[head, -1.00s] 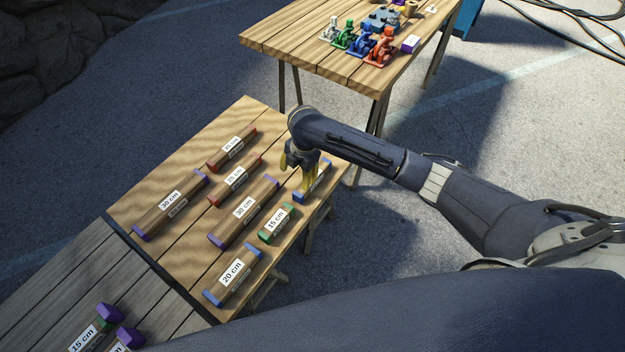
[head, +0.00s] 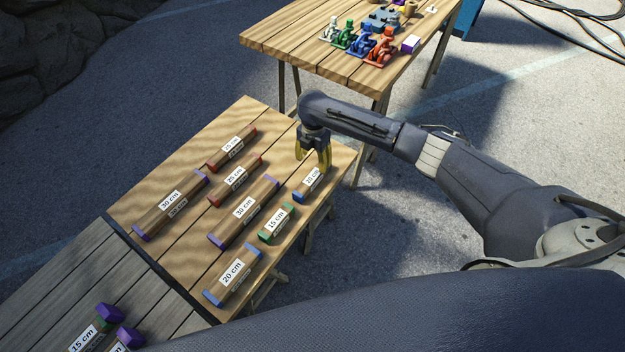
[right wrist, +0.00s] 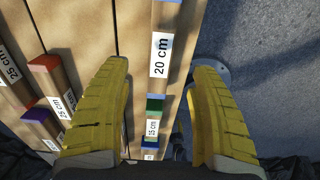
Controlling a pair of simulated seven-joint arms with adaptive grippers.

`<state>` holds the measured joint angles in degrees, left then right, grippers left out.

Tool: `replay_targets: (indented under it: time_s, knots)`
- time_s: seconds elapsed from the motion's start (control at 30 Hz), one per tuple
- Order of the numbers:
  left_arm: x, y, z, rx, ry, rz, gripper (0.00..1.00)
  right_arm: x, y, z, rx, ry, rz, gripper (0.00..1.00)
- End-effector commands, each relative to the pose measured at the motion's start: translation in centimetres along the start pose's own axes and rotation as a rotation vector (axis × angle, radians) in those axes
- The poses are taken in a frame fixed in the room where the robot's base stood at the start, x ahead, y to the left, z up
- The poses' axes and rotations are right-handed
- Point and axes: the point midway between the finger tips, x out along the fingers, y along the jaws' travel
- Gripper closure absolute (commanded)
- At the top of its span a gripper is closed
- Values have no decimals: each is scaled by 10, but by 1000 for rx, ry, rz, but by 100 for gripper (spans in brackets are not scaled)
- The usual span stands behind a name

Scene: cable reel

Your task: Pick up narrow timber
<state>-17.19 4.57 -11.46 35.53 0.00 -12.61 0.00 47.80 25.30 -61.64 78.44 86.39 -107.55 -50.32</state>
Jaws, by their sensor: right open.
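My right gripper (head: 313,160) is open and empty, its yellow fingers pointing down above the far end of a blue-ended 20 cm timber (head: 309,185). In the right wrist view this timber (right wrist: 161,75) lies in the gap between the open fingers (right wrist: 163,70), and the fingers do not hold it. A green-ended 15 cm timber (head: 276,224) lies nearer on the table and shows lower in the wrist view (right wrist: 153,115). Another blue-ended 20 cm timber (head: 233,275) lies at the near end. My left gripper is not in view.
The wooden table (head: 235,110) also holds purple-ended 30 cm timbers (head: 170,205) (head: 244,212) and red-ended 25 cm timbers (head: 235,181) (head: 232,149). A grey slatted table (head: 60,265) with more timbers adjoins it. A second table (head: 310,50) at the back holds coloured parts.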

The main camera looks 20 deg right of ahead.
Motion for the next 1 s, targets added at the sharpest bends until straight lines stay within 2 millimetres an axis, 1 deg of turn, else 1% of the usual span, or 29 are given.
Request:
replay_targets:
  time_s: [0.03, 0.2, 0.33, 0.57, 0.8, 1.0]
  knots:
    - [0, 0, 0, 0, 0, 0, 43, 10, -1, -1, 2, 2, -2, 38]
    - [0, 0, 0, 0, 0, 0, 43, 34, 0, -1, 1, 1, -1, 38]
    - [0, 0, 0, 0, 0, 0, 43, 44, 0, 0, 1, 0, 0, 38]
    - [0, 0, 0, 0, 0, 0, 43, 53, 0, -1, 0, 1, -1, 38]
    - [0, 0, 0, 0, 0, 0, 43, 81, -2, 0, 1, 0, -2, 38]
    - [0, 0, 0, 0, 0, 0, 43, 99, -2, 0, 0, 0, -1, 38]
